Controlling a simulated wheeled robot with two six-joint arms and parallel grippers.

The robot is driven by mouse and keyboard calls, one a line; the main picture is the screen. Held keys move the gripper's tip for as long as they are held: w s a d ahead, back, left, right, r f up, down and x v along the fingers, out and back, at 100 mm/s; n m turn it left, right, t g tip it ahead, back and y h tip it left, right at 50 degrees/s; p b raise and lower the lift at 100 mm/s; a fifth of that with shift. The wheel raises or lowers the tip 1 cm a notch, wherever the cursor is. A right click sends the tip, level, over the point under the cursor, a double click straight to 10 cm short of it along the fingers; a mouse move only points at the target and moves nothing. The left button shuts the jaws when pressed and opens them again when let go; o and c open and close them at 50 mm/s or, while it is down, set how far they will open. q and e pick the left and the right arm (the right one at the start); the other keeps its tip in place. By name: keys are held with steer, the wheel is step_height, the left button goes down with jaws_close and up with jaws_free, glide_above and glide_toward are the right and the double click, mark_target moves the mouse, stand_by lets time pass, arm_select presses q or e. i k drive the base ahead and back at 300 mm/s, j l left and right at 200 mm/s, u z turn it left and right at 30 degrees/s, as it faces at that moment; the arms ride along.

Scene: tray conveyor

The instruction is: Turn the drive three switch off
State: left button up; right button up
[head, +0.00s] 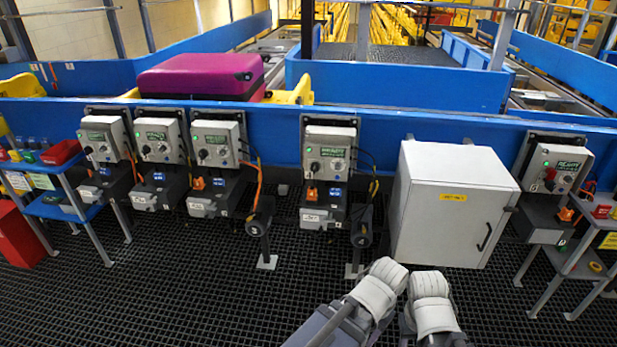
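A row of grey drive boxes is mounted along the blue conveyor side. The third box from the left (217,143) has a green display and a black rotary switch (203,154) at its lower left. A motor end marked "3" (256,229) stands to its lower right, so this looks like drive three. The switch's exact position is too small to read. Two of my pale, rounded arm parts show at the bottom, right of centre, well short of the boxes.
Similar drive boxes stand at left (103,138), (158,140), centre (330,150) and right (562,168). A white cabinet (450,205) stands right of centre. Small blue racks flank the row. A magenta suitcase (200,76) lies on the conveyor. The dark grid floor in front is open.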

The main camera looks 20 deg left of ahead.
mark_target(203, 153)
steer(key=u, duration=1.35)
steer(key=i+z, duration=0.1)
steer(key=i, duration=0.95)
steer(key=i+j+z, duration=0.1)
steer(key=i, duration=0.95)
